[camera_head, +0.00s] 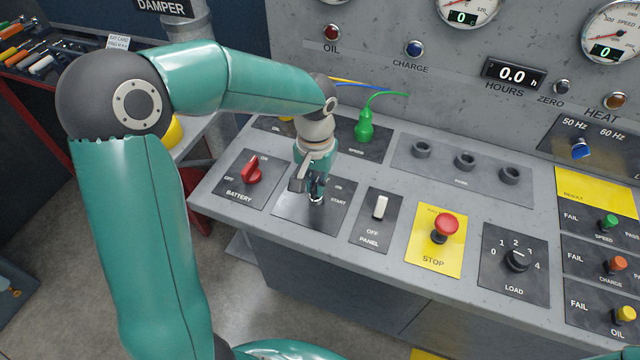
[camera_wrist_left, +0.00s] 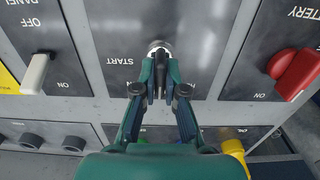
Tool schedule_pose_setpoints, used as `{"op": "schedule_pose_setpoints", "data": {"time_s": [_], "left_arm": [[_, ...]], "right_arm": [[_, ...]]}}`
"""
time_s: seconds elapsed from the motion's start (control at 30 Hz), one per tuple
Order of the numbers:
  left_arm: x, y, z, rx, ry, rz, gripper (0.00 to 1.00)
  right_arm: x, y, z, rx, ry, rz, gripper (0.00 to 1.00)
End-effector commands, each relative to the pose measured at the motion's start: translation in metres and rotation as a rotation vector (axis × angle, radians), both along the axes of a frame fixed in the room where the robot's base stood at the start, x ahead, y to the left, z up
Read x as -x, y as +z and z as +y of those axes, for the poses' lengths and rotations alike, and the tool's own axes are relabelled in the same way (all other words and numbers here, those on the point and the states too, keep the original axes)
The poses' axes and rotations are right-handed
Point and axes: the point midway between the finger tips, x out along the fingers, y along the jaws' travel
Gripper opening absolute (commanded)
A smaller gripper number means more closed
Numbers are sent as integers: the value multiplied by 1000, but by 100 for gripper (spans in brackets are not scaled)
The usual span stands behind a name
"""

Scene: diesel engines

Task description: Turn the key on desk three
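The key switch plate (camera_head: 288,212) is a dark panel marked ON and START on the sloping desk, between the battery switch and the panel switch. In the left wrist view its round silver lock (camera_wrist_left: 158,46) sits just beyond my left fingertips. My left gripper (camera_head: 315,187) points down at the lock. In the left wrist view, the left gripper (camera_wrist_left: 160,78) has its fingertips close together on either side of the dark key (camera_wrist_left: 160,67), and they appear shut on it. The fingers hide most of the key. My right gripper is out of view.
A red battery switch (camera_head: 252,171) is left of the key plate. A white panel switch (camera_head: 380,207), a red stop button (camera_head: 446,226) and a black load knob (camera_head: 517,261) are to the right.

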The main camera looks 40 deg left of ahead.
Motion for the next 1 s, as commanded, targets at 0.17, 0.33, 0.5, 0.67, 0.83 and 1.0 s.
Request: {"op": "schedule_pose_setpoints", "data": {"time_s": [0.17,0.33,0.5,0.67,0.83,1.0], "left_arm": [[0,0,-9,3,-3,-1,0],[-1,0,-4,5,-19,0,0],[-1,0,-3,6,-71,0,0],[-1,0,-3,5,-163,-2,0],[-1,0,-2,5,-302,-3,0],[-1,0,-2,4,-462,-4,0]], "right_arm": [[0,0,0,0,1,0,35],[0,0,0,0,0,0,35],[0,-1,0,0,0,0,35],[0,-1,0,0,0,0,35],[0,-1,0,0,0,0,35],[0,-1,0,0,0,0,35]]}}
